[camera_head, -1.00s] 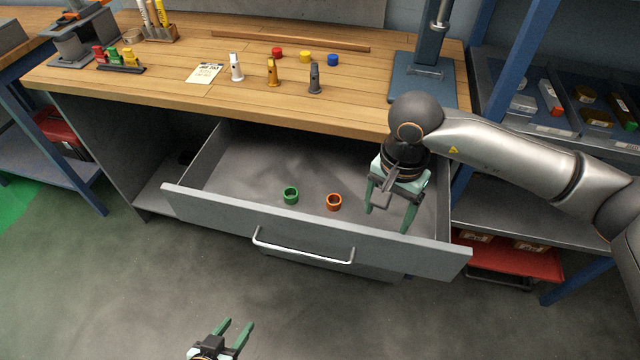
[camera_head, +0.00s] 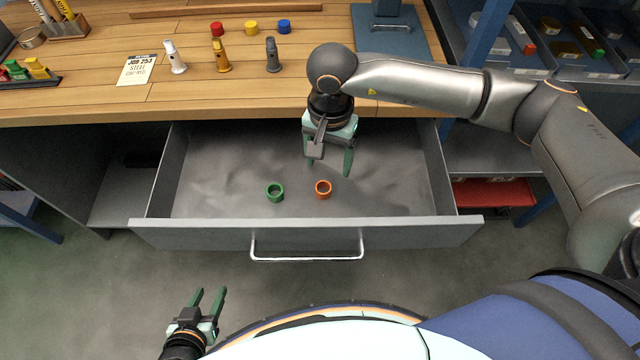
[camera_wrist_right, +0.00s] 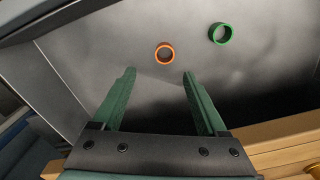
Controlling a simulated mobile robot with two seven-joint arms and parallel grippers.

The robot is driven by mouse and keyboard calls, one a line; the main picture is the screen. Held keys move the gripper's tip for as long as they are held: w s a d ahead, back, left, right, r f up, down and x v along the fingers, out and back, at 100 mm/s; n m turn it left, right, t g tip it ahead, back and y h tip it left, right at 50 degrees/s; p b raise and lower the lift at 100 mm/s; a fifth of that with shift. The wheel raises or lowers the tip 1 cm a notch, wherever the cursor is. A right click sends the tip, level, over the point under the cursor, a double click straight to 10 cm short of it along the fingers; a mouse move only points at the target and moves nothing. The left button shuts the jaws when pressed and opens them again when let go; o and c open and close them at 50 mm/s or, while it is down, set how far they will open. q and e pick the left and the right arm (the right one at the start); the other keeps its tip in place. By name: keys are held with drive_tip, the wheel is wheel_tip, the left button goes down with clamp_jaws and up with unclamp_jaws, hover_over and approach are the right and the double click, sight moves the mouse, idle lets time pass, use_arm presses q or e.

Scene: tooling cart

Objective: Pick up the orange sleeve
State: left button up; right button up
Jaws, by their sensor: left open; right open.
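The orange sleeve (camera_head: 323,195), a short open ring, stands on the floor of the open drawer. In the right wrist view the orange sleeve (camera_wrist_right: 165,60) lies beyond the fingertips, roughly centred between them. My right gripper (camera_head: 329,170) hangs open and empty over the drawer, pointing down, behind and above the orange sleeve and apart from it. The right wrist view shows its two green fingers (camera_wrist_right: 158,78) spread. My left gripper (camera_head: 207,297) is open and empty, low in front of the drawer and far from the sleeve.
A green sleeve (camera_head: 275,197) stands just left of the orange one. The grey drawer (camera_head: 400,236) has raised walls and a front handle (camera_head: 306,258). The wooden worktop (camera_head: 110,104) overhangs the drawer's back; several small figures and caps stand on it. The drawer's sides are clear.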

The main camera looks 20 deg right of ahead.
sight(324, 185)
wheel_tip(324, 185, down, 4)
drive_tip(key=shift+r, duration=0.15)
drive_tip(key=shift+w+a+f+p, duration=0.1)
drive_tip(key=shift+a+f+p, duration=0.1)
drive_tip(key=shift+f, duration=1.2)
drive_tip(key=shift+a+f+p, duration=0.2)
drive_tip(key=shift+f, duration=1.15)
drive_tip(key=shift+c, duration=0.2)
clamp_jaws()
